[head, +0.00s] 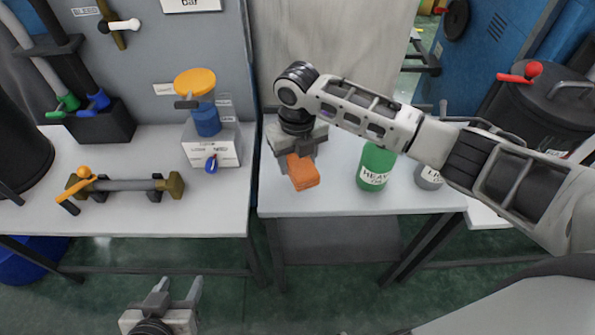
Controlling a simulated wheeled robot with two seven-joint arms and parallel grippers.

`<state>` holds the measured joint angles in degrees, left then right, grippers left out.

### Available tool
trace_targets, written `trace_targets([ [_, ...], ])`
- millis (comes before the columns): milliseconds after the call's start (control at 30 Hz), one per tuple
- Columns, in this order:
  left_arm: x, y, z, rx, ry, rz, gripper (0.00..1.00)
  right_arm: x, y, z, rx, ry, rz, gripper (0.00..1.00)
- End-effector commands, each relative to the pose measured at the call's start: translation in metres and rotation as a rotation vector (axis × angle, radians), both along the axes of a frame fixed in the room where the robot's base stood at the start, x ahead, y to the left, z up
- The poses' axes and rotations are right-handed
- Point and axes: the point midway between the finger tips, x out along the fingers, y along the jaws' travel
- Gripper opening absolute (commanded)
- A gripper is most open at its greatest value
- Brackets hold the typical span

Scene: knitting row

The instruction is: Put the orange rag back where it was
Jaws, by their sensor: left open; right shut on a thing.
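The orange rag (304,174) is a small folded block at the left end of the right-hand table (330,203). My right gripper (298,158) points down at it from above and is shut on it. The rag's upper part is hidden by the gripper, and I cannot tell whether the rag touches the table top. My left gripper (175,290) is open and empty, low in front of the left table, with its fingers pointing away from me.
A green can (375,168) and a grey can (429,177) stand right of the rag, under my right arm. The left table (130,215) holds a valve pipe (125,185) and a white box (210,148) with a blue and orange piece. A gap separates the tables.

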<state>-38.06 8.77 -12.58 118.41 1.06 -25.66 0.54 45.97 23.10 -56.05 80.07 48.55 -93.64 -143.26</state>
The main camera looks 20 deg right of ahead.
Motion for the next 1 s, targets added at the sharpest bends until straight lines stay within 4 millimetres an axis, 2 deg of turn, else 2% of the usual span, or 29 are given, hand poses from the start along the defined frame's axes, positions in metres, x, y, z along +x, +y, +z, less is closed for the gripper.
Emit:
trace_targets([
  [167, 0.000, 0.000, 0.000, -0.002, -0.001, 0.000, 0.50, 0.000, 0.001, -0.014, 0.001, 0.001, 0.000, 0.31],
  [400, 0.001, 0.000, -0.001, -0.005, -0.002, 0.001, 0.50, 0.000, 0.000, -0.044, 0.000, 0.000, -0.001, 0.31],
  [767, 0.001, -0.002, -0.001, -0.011, -0.004, 0.005, 0.50, 0.000, 0.000, -0.048, 0.001, -0.002, -0.001, 0.31],
  [800, 0.001, -0.002, 0.000, -0.012, -0.005, 0.006, 0.50, 0.000, 0.000, -0.047, 0.001, -0.002, -0.001, 0.61],
  [833, 0.001, -0.002, 0.000, -0.012, -0.005, 0.006, 0.50, 0.000, 0.000, -0.047, 0.001, -0.002, -0.001, 0.69],
  [1000, 0.001, -0.002, 0.000, -0.013, -0.005, 0.006, 0.50, 0.000, 0.000, -0.047, 0.001, -0.001, -0.001, 0.71],
])
